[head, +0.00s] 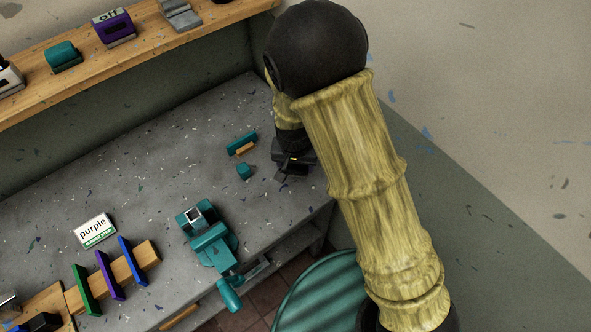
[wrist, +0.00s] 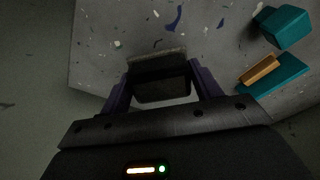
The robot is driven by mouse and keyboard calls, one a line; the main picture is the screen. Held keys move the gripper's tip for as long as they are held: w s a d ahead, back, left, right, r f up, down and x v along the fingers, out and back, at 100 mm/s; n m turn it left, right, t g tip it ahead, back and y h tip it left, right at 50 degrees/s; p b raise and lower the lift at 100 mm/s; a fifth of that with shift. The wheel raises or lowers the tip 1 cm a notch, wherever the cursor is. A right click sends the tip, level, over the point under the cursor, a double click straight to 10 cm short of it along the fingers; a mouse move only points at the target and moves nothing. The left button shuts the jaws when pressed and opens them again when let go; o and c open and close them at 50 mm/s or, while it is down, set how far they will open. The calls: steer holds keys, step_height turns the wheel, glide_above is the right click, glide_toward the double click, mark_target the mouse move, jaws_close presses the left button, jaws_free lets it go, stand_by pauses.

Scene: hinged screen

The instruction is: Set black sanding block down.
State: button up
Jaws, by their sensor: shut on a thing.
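The black sanding block (wrist: 160,82) is between the two purple fingers of my gripper (wrist: 160,88) in the wrist view, and the gripper is shut on it. A paler strip runs along the block's far edge. In the head view my gripper (head: 287,172) is low over the right end of the grey workbench (head: 150,170), close to its right edge. The block is dark and mostly hidden there. I cannot tell whether it touches the bench top.
A teal block (head: 244,171) and a teal piece with an orange part (head: 242,144) lie just left of my gripper. A teal vise (head: 210,236) is at the front edge. A wooden shelf (head: 140,48) runs behind.

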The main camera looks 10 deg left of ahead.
mark_target(296, 172)
steer(key=shift+f, duration=1.8)
steer(key=shift+f, duration=0.15)
steer(key=o, duration=1.1)
steer(key=r, duration=0.4)
steer(key=s+r, duration=0.1)
steer(key=r, duration=0.3)
steer(key=s+r, duration=0.1)
steer(key=r, duration=0.3)
steer(key=shift+r, duration=0.1)
steer(key=shift+d, duration=0.1)
